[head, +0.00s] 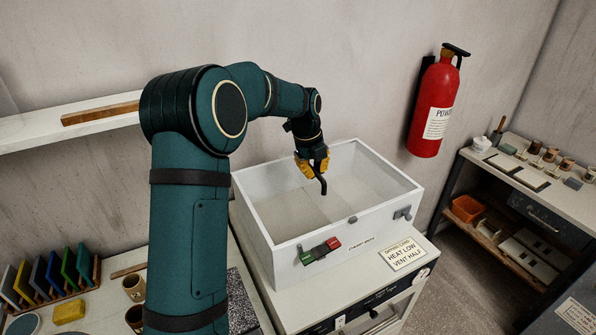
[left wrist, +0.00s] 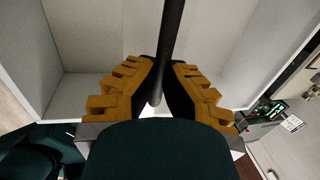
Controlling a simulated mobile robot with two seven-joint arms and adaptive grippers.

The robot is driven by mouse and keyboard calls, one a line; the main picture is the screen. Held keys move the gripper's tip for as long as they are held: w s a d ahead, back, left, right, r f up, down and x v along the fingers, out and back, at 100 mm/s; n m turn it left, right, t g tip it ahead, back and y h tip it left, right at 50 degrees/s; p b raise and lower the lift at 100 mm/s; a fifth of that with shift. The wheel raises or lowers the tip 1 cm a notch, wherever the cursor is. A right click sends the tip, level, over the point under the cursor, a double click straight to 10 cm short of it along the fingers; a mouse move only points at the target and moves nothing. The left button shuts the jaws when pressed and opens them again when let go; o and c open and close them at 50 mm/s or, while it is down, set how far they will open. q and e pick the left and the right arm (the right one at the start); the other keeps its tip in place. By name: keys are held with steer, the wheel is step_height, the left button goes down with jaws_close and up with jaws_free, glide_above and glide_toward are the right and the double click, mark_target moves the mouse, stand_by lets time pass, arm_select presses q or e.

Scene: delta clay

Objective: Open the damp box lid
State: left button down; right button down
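The damp box (head: 345,247) is a white box on a white cabinet, with a label on its front. I look into its pale interior from above; I see no separate lid panel and cannot tell whether a clear one covers it. A small grey catch (head: 353,219) sits at the front rim. My left gripper (head: 315,174) is over the box opening, its yellow fingers closed around a dark bent rod (head: 323,186). In the left wrist view the rod (left wrist: 172,40) runs between the fingers, with the box's walls and floor beyond. My right gripper is not in view.
A red and green switch block (head: 320,250) and a sign card (head: 403,254) are at the box's front. A red extinguisher (head: 435,105) hangs on the wall. Coloured tiles (head: 55,272) and cups stand at left. A shelf (head: 70,123) runs behind my left arm.

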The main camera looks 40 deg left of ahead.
arm_select(q)
steer(key=shift+w+d+f, duration=0.15)
steer(key=shift+w+d, duration=0.15)
steer(key=shift+w+d+f, duration=0.1)
steer(key=shift+w+d, duration=0.25)
steer(key=shift+w, duration=0.35)
steer(key=shift+s, duration=0.15)
steer(key=c, duration=1.2)
jaws_free()
steer(key=shift+o, duration=1)
steer(key=shift+w, duration=0.2)
steer(key=shift+a+r, duration=0.1)
steer(key=shift+r, duration=0.1)
step_height(320, 180, up, 12)
steer(key=s+a, duration=0.1)
steer(key=s, duration=0.1)
steer(key=shift+f, duration=0.2)
